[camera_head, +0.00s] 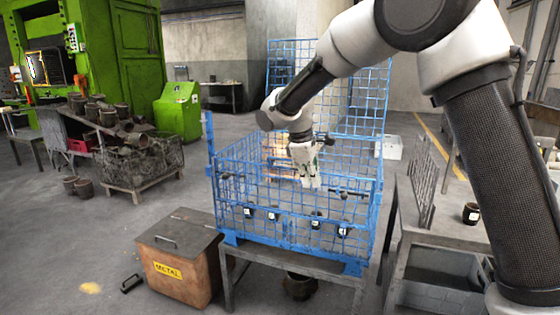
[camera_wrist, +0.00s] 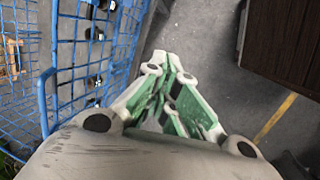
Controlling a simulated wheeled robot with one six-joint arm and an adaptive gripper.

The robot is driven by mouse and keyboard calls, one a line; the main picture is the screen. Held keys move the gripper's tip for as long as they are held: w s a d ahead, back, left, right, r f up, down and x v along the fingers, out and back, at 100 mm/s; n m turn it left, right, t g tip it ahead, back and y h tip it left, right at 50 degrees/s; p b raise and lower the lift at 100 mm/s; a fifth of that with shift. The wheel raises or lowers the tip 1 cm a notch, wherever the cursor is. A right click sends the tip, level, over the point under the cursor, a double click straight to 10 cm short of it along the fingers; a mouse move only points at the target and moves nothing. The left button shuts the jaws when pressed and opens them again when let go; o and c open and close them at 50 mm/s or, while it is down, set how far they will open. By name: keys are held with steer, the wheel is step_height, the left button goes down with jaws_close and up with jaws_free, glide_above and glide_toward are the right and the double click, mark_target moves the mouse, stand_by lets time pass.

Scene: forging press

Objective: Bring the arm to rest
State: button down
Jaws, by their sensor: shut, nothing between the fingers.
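My arm reaches from the right of the head view over a blue wire cage (camera_head: 222,190). My gripper (camera_head: 312,184) points down at the cage, over or inside its near part; the exact depth is hard to tell. In the wrist view my gripper (camera_wrist: 168,62) has its green and white fingers drawn together with nothing between them. The blue mesh of the cage (camera_wrist: 44,100) runs along the left of that view, beside the fingers and apart from them.
Several small dark parts (camera_head: 273,216) with white marks show at the cage's near side. A brown box labelled METAL (camera_head: 180,262) stands at the front left. A grey bin (camera_head: 440,268) and a mesh panel (camera_head: 424,180) stand at right. Grey floor lies open at left.

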steer(key=s+d+r+m+y, duration=0.1)
steer(key=s+d+m, duration=0.3)
steer(key=s+d, duration=0.5)
steer(key=s+d+r+m+t, duration=0.1)
steer(key=s+d+r+m, duration=0.3)
steer(key=s+d, duration=0.5)
steer(key=s+d+r+m+t+y, duration=0.1)
steer(key=s+d+r+m, duration=0.2)
steer(key=s, duration=1.2)
steer(key=d+m, duration=0.3)
steer(key=d, duration=0.3)
steer(key=shift+s+d+r+y, duration=0.2)
steer(key=shift+s+d+y, duration=0.05)
steer(key=shift+s+y, duration=0.1)
